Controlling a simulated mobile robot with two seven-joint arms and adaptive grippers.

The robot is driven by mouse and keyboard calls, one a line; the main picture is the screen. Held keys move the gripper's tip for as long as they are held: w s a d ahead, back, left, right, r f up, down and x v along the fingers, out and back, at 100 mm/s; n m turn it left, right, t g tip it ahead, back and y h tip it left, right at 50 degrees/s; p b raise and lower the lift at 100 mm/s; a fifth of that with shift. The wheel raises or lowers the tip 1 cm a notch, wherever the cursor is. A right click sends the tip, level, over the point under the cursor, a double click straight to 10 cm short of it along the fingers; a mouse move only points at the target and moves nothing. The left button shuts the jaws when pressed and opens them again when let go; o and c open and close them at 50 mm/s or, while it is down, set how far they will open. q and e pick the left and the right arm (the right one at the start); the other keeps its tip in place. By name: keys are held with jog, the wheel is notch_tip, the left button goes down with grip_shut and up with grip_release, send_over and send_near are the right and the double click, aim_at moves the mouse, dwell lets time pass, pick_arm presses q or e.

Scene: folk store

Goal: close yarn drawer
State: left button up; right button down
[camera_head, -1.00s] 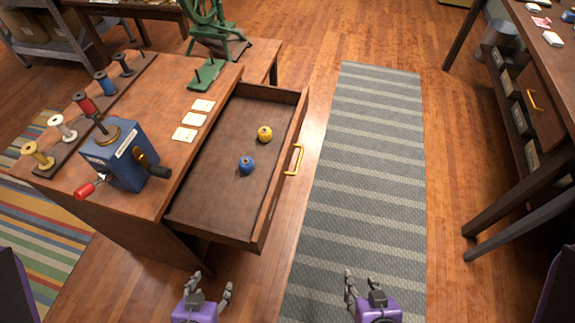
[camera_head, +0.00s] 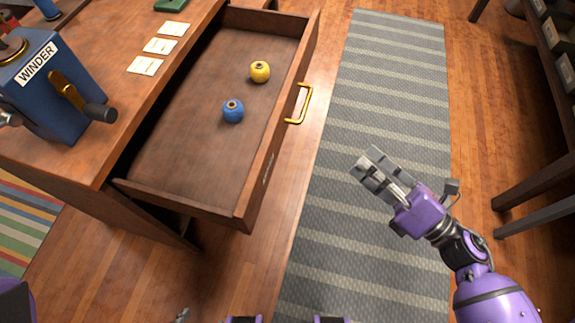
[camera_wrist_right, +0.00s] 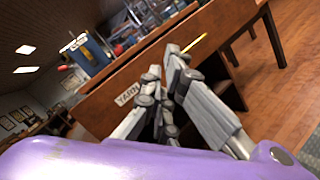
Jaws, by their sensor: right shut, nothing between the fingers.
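The yarn drawer (camera_head: 215,190) stands pulled far out of the wooden cabinet in the head view. A blue yarn ball (camera_head: 233,111) and a yellow one (camera_head: 260,72) lie inside it. Its brass handle (camera_head: 301,104) is on the right-hand front face. My right gripper (camera_head: 369,167) is shut and empty, apart from the drawer front and to the right of the handle, over the grey rug. In the wrist view the shut fingers (camera_wrist_right: 165,85) point towards the drawer front with its YARN label (camera_wrist_right: 127,94) and handle (camera_wrist_right: 193,43). Only a fingertip of my left gripper (camera_head: 183,315) shows at the bottom edge.
A blue winder (camera_head: 50,85) with a crank stands on the cabinet top beside several cards (camera_head: 160,46). A striped grey rug (camera_head: 385,95) covers the clear floor in front of the drawer. A table with dark legs (camera_head: 535,215) stands at the right.

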notch_tip(320, 180, down, 4)
jog(key=a+n+g+y+b, duration=0.3)
jog(key=n+g+b, duration=0.3)
jog(key=n, duration=0.7)
jog(key=n+g+p, duration=0.1)
jog(key=n+g, duration=0.1)
jog(key=g, duration=0.1)
send_near(273, 156)
jog(key=x, duration=0.5)
jog(key=shift+w+a+f, duration=0.15)
jog(key=shift+a+f, duration=0.05)
jog(key=shift+a, duration=0.15)
jog(key=shift+w+a, duration=0.15)
jog(key=shift+a, duration=0.35)
pick_arm(q)
jog(key=f, duration=0.2)
jog(key=w+f, duration=0.1)
jog(key=f, duration=0.2)
jog(key=shift+w, duration=0.1)
pick_arm(e)
jog(key=shift+a, duration=0.1)
